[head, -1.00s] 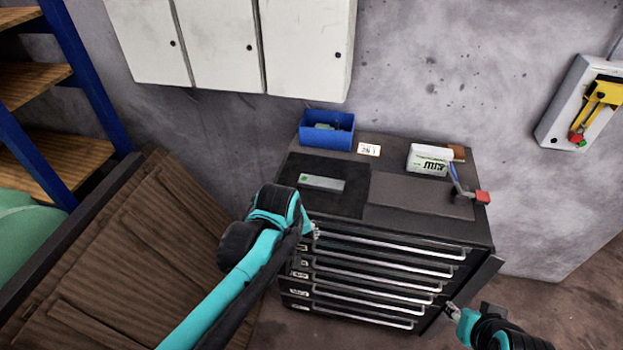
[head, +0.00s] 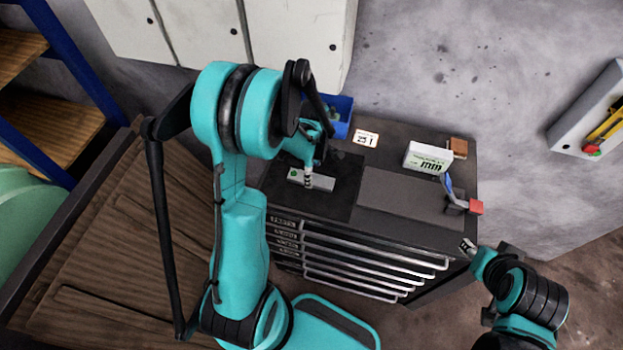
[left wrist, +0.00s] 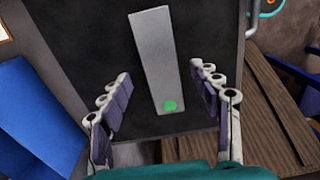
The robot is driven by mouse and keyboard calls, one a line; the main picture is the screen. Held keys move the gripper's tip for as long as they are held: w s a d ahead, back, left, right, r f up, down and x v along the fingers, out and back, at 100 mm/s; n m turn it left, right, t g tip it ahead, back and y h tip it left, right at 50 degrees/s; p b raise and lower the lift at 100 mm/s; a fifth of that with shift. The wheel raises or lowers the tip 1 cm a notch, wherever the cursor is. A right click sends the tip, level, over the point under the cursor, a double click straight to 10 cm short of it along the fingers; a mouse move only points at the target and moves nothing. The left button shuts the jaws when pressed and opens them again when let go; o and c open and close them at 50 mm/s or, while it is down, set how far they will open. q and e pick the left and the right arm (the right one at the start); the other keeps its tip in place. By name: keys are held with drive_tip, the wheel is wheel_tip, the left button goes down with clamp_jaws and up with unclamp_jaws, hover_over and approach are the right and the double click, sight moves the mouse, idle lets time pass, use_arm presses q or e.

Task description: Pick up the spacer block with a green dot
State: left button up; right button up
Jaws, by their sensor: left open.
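The spacer block (head: 323,183) is a flat grey bar with a green dot near one end. It lies on a dark mat (head: 338,203) on top of the drawer cabinet. My left gripper (head: 309,178) is over the block and hides part of it in the head view. In the left wrist view, the block (left wrist: 155,55) runs away from me, and its green-dot end sits between the open fingers (left wrist: 162,88), apart from both. I cannot tell how far the fingertips are above the mat. My right gripper (head: 467,246) is beside the cabinet's right front corner.
A blue bin (head: 343,112) stands behind the block; it also shows in the left wrist view (left wrist: 40,115). A calendar card (head: 366,138), a white box (head: 428,157) and a red-ended tool (head: 475,207) are farther right.

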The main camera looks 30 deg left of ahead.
use_arm(q)
wheel_tip(320, 180, down, 3)
drive_tip(key=shift+r, duration=0.15)
clamp_jaws()
drive_tip(key=shift+r, duration=0.1)
